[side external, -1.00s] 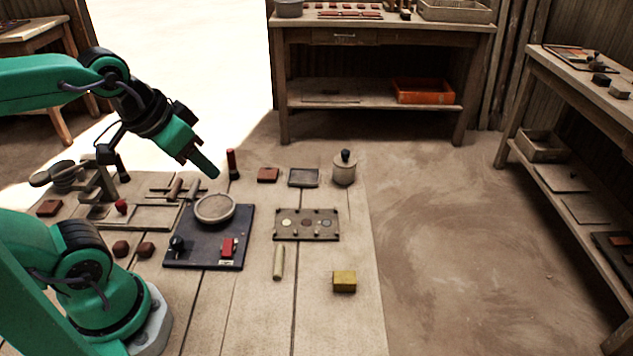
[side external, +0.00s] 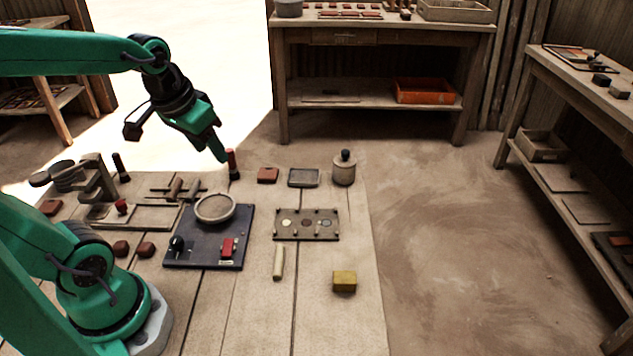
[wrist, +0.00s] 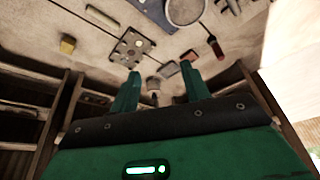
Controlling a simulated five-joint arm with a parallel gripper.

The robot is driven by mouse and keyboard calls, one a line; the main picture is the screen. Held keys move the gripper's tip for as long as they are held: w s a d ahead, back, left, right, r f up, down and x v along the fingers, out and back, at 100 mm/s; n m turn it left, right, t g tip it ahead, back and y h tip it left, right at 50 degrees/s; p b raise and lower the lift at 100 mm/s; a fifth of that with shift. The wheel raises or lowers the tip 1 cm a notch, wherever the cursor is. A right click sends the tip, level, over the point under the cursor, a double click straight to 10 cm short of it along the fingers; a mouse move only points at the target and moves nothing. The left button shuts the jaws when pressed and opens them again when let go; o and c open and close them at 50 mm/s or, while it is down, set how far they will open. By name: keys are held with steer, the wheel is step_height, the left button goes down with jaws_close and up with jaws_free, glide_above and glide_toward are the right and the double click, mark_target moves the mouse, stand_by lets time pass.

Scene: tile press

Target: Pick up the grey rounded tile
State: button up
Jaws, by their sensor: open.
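No piece is certain to be the grey rounded tile. A flat grey rectangular piece with a dark rim (side external: 304,177) lies at the back of the bench, between a red-brown block and a lidded pot; I cannot tell whether it is a tile or a tray. A board (side external: 330,227) right of centre bears three small discs, one of them greyish. My gripper (side external: 222,158) is in the air above the back of the bench, left of these, pointing down.
A dark base plate (side external: 205,255) with a round grey dish (side external: 215,208) is mid-bench. The lidded pot (side external: 344,172) stands at back right, a yellow block (side external: 344,282) at front right. The front-right bench is mostly clear.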

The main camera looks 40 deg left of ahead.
steer(key=w+a+f+n+g, duration=0.25)
steer(key=a+f, duration=0.35)
steer(key=a, duration=0.5)
steer(key=n+g, duration=0.2)
steer(key=n, duration=0.1)
glide_above(192, 188)
steer(key=shift+m+t+h, duration=0.25)
steer(key=shift+h, duration=0.15)
step_height(192, 188, down, 8)
steer(key=shift+s+a, duration=0.1)
steer(key=shift+a, duration=0.05)
steer(key=shift+f, duration=1.3)
steer(key=shift+f, duration=2.55)
jaws_close()
